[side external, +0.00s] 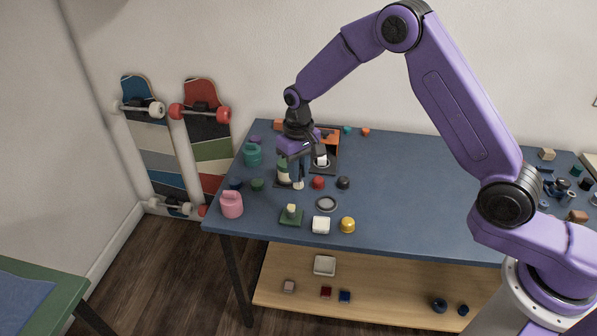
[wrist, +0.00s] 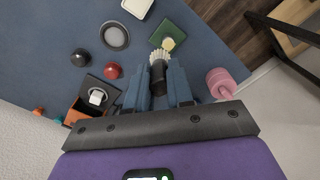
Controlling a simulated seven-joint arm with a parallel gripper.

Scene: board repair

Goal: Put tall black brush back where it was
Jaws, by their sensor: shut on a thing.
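The tall black brush (wrist: 158,78) is between the fingers of my gripper (wrist: 165,82) in the wrist view. Its pale bristle end points away from my gripper. In the side view my gripper (side external: 296,168) is over the left part of the blue table, shut on the brush. The brush's pale end (side external: 298,186) shows just below the fingers there; most of its handle is hidden. I cannot tell whether the brush touches the table.
Close by are a green base with a pale knob (side external: 291,216), a red piece (side external: 318,182), a black piece (side external: 343,183), a grey ring (side external: 326,204) and a pink handled object (side external: 231,204). An orange open box (side external: 329,136) stands behind. The table's middle (side external: 410,190) is clear.

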